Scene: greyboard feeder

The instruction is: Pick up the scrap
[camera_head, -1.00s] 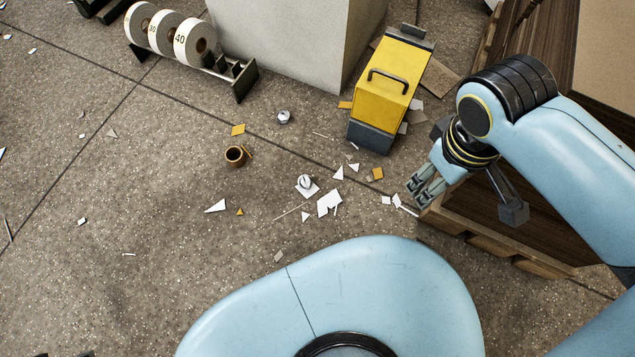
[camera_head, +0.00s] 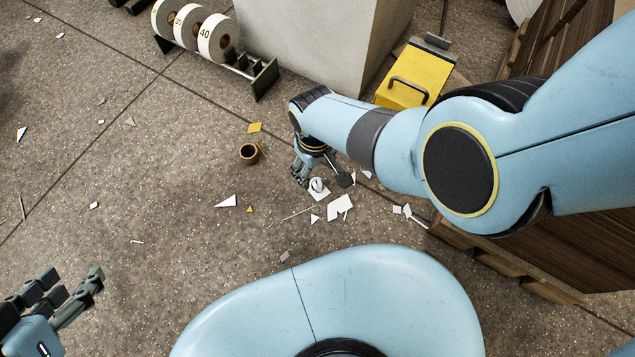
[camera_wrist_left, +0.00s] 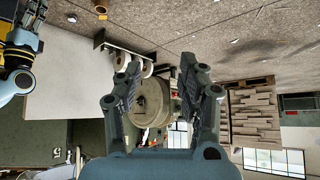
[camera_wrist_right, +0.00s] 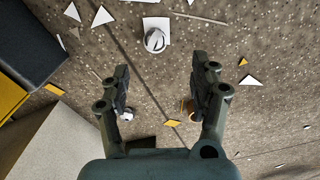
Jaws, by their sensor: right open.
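White, yellow and grey scrap pieces lie scattered on the speckled floor. A crumpled white ball (camera_head: 317,185) sits on a white square in the head view; in the right wrist view the ball (camera_wrist_right: 154,40) lies just beyond the fingertips. A larger white sheet piece (camera_head: 340,206) and a white triangle (camera_head: 228,201) lie nearby. My right gripper (camera_head: 303,174) is open and empty, low beside the crumpled ball, its fingers (camera_wrist_right: 161,67) apart in its wrist view. My left gripper (camera_head: 73,286) is open and empty at the lower left. A second small crumpled ball (camera_wrist_right: 127,115) shows in the right wrist view.
A brown cup (camera_head: 249,154) stands left of my right gripper. A yellow box with a handle (camera_head: 409,82), a pale block (camera_head: 315,40) and a rack of numbered rolls (camera_head: 263,82) stand behind. A wooden pallet (camera_head: 520,272) is at right. Floor at left is mostly clear.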

